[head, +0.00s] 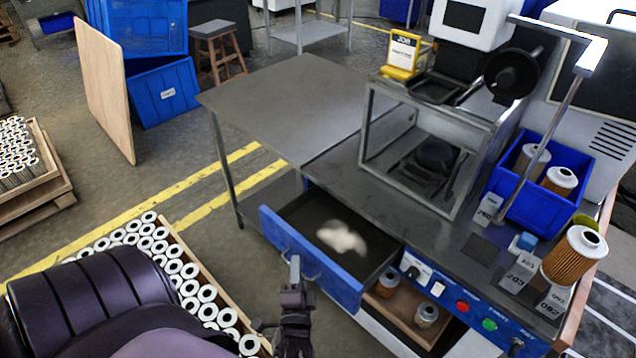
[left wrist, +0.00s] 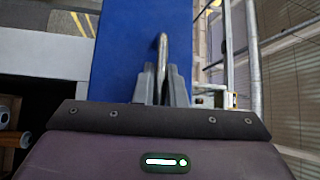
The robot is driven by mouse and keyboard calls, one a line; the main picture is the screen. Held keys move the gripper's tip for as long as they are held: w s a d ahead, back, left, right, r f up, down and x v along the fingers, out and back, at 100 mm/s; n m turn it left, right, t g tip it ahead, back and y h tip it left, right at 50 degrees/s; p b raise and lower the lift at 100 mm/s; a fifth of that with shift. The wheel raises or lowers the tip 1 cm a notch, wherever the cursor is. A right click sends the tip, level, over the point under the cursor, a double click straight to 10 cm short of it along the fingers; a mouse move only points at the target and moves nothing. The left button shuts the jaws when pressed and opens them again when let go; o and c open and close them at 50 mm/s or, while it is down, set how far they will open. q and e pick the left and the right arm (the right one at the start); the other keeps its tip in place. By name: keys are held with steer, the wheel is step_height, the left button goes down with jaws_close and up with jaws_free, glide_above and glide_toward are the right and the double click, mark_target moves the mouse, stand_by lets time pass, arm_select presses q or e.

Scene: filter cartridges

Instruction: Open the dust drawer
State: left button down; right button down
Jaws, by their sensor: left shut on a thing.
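The dust drawer (head: 325,262) has a blue front and stands pulled out from under the grey bench. A pale heap of dust (head: 341,237) lies on its dark floor. My left gripper (head: 295,272) is at the drawer front, shut on the metal bar handle (head: 312,275). In the left wrist view the fingers (left wrist: 162,84) close on the handle (left wrist: 162,52) in front of the blue drawer front (left wrist: 120,45). My right gripper is not in view.
A crate of white ring-ended filters (head: 180,268) stands left of the drawer. Right of the drawer, an open shelf (head: 400,318) holds two cartridges. A metal frame (head: 365,130), a blue bin (head: 570,150) and a large orange cartridge (head: 574,256) stand on the bench.

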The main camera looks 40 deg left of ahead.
arm_select(q)
steer(key=s+p, duration=0.1)
steer(key=s, duration=0.4)
steer(key=shift+a, duration=0.1)
steer(key=c, duration=1.8)
jaws_free()
steer(key=shift+f, duration=0.1)
steer(key=shift+o, duration=0.2)
steer(key=r+b+v, duration=0.1)
steer(key=v, duration=0.6)
steer(key=shift+s+d+f, duration=0.25)
steer(key=shift+s+f, duration=0.05)
steer(key=shift+f, duration=0.2)
